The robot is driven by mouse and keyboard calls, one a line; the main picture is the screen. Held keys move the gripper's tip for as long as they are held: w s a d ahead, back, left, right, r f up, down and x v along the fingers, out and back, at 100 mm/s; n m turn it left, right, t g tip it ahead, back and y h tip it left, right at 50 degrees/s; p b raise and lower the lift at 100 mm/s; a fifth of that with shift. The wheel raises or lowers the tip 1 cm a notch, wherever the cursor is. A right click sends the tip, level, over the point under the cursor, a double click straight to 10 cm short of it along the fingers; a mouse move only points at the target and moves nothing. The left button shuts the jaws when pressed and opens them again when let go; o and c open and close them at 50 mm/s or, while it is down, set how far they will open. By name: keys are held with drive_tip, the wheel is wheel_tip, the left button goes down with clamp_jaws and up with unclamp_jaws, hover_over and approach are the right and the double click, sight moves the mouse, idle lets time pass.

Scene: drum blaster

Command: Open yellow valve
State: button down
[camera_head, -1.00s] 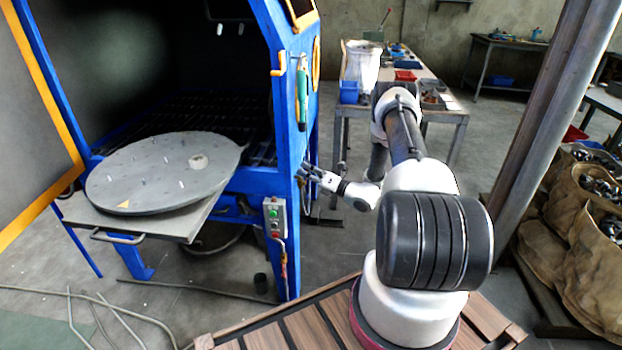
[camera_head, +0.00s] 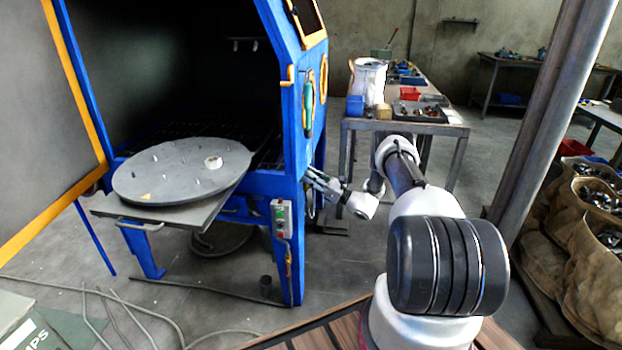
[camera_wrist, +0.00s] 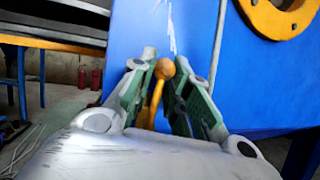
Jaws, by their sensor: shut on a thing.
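The yellow valve shows in the wrist view as a yellow lever (camera_wrist: 156,98) with a round knob on its end, in front of the blue cabinet side. My gripper (camera_wrist: 162,80) has its green-padded fingers on either side of the lever and is shut on it. The knob stands just above the pads. In the head view my gripper (camera_head: 318,182) is at the lower right side of the blue blasting cabinet (camera_head: 293,150). The lever cannot be made out there.
A round grey turntable (camera_head: 182,170) sits out in front of the cabinet's opening. A control box (camera_head: 281,218) with buttons is on the cabinet's front post. A workbench (camera_head: 405,125) stands behind, a grey steel post (camera_head: 555,110) and sacks (camera_head: 590,230) at the right.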

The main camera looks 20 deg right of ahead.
drive_tip(key=shift+s+f, duration=0.1)
idle(0.4)
drive_tip(key=c, duration=1.5)
unclamp_jaws()
drive_tip(key=shift+c, duration=0.2)
drive_tip(key=shift+d, duration=0.1)
drive_tip(key=v, duration=1.2)
